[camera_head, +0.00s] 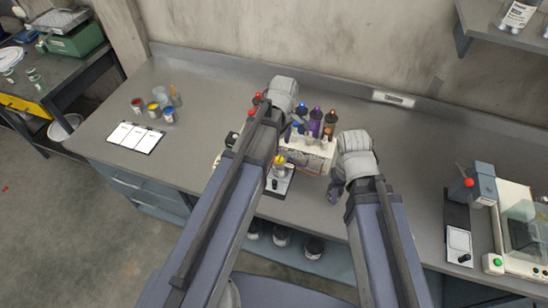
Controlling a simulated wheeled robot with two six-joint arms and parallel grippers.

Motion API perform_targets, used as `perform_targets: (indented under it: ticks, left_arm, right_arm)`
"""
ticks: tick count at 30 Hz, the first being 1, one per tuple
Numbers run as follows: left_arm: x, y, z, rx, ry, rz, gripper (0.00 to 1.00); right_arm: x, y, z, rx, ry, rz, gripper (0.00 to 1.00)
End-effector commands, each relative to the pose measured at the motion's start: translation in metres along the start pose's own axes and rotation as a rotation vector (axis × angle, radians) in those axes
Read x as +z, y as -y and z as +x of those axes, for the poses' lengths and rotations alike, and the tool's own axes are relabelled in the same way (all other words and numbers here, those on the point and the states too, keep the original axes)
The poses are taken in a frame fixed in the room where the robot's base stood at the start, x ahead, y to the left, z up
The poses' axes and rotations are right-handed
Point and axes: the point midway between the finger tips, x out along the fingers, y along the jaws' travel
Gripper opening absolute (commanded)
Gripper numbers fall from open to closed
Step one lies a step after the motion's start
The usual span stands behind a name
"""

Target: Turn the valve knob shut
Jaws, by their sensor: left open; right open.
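A small yellow knob-like part (279,160) shows on a metal fitting just right of my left forearm, at the front of the bench. Red knob-like parts (256,98) show just left of the same arm. I cannot tell which of these is the valve knob. My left gripper (300,113) is open, above the bench close to the bottles, and mostly hidden behind its wrist. My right gripper (334,190) is open and empty, low over the bench to the right of the yellow part and apart from it. My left arm hides much of the equipment between these parts.
A pale rack (318,158) with several dark-capped bottles (316,120) stands between my grippers. A machine with a clear cover (522,225) stands at right.

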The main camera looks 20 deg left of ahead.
Motion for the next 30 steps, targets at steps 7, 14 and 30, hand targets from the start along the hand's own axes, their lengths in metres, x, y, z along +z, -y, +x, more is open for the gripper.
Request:
perform_targets:
  ticks: [7,14,30]
  left_arm:
    - [-0.007,-0.003,-0.002,0.004,0.003,-0.072,0.67]
    - [-0.007,-0.003,0.008,0.004,0.003,-0.069,0.67]
    - [-0.006,-0.003,0.071,0.003,0.002,-0.068,0.67]
  right_arm:
    - [0.0,0.0,-0.002,0.0,0.0,0.0,0.5]
    - [-0.001,0.001,0.008,0.0,0.0,-0.001,0.5]
    - [-0.004,0.006,0.07,0.001,0.0,-0.005,0.5]
